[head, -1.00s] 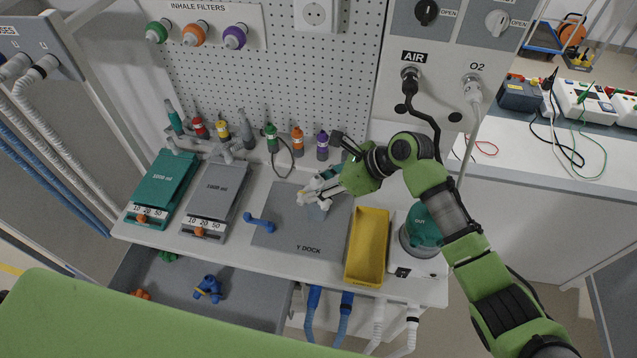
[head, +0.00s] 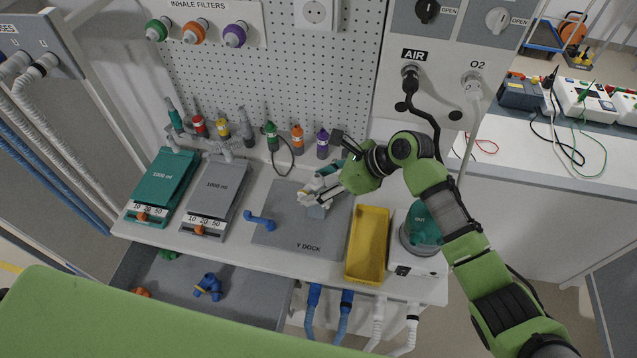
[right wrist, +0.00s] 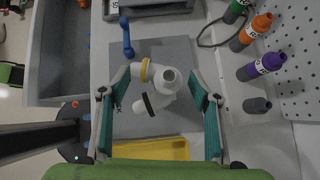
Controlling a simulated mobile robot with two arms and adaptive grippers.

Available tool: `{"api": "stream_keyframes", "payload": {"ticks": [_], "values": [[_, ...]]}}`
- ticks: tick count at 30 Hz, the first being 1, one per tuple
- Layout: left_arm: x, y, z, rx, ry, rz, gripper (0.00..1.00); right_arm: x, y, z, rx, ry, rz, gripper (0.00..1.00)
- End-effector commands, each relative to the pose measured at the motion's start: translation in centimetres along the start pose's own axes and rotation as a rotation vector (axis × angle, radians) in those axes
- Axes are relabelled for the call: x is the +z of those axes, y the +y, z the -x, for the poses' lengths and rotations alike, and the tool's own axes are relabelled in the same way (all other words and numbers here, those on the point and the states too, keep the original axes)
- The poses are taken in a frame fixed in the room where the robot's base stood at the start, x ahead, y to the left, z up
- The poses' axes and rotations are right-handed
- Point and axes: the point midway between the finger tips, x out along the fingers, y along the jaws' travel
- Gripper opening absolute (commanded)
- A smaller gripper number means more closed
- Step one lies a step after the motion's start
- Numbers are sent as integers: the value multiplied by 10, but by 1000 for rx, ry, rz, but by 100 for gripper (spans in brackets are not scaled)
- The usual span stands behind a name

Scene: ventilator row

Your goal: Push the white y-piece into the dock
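The white y-piece (right wrist: 155,88), with a yellow ring and a black ring, is over the grey Y DOCK plate (right wrist: 190,122) in the right wrist view. It lies between the teal-padded fingers of my right gripper (right wrist: 158,72), which are spread apart. A gap shows on its right side; whether the left finger touches it I cannot tell. In the head view the right gripper (head: 322,192) is low over the upper right part of the Y DOCK plate (head: 290,240) and partly hides the y-piece. How it sits in the dock is hidden. My left gripper is not seen.
A blue connector (head: 262,222) lies on the plate's left part. A yellow tray (head: 367,245) stands just right of the plate. Grey and teal test lungs (head: 213,190) are to the left. Coloured bottles (head: 297,138) line the back. An open drawer (head: 235,300) is below.

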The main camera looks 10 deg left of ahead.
Motion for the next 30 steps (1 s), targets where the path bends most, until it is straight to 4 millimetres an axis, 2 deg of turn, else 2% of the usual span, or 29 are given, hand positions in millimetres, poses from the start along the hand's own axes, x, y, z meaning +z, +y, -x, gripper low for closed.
{"api": "stream_keyframes", "payload": {"ticks": [7, 11, 24, 30], "values": [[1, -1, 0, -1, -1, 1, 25, 0, 0, 1, 1, 0, 1, 57], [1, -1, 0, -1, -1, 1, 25, 0, 0, 12, -1, -2, 2, 57], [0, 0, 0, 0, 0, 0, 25, 0, 0, 99, -2, 0, 2, 57], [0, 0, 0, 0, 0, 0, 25, 0, 0, 118, 0, 0, 0, 57]]}}
